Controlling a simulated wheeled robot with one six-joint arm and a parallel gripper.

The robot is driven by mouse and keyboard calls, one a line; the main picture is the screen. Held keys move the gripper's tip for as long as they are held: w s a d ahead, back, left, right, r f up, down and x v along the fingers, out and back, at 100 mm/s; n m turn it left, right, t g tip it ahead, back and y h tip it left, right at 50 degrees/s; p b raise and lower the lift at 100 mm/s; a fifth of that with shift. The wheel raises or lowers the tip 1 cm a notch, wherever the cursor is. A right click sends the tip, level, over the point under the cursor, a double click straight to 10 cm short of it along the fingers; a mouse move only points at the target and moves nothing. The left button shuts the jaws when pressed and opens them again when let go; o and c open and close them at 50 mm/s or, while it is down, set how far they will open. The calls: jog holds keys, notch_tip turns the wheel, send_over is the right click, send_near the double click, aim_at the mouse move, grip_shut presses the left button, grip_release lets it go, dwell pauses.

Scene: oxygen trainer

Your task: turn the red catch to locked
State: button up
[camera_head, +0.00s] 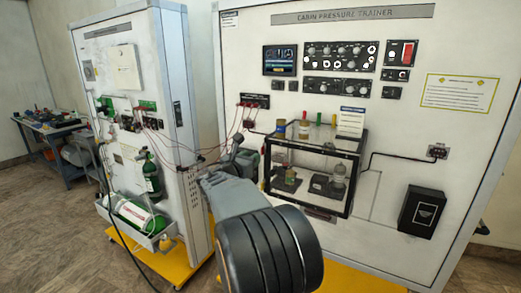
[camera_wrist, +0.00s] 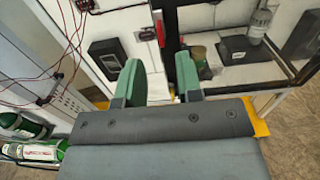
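My gripper (camera_wrist: 158,84) shows two green finger pads in the wrist view, spread apart with an empty gap between them. In the head view my gripper (camera_head: 241,155) is at the left side of the glass-fronted chamber (camera_head: 309,146) on the cabin pressure trainer. A small red piece, seemingly the red catch (camera_wrist: 161,32), shows in the wrist view on the chamber's left edge, beyond the fingertips and apart from them. Its exact position is too small to tell. In the head view my arm and gripper are in front of that edge, and I cannot make the catch out there.
The chamber holds small objects on dark bases, and jars stand on its top. Red cables (camera_head: 205,155) hang from the left cabinet to the trainer panel. A black box (camera_wrist: 108,59) is on the panel left of the chamber.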

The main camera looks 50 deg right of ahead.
aim_at(262, 151)
jog(key=p+x, duration=0.1)
jog(key=x, duration=0.5)
jog(key=shift+d, duration=0.3)
jog(key=shift+c, duration=0.4)
grip_shut()
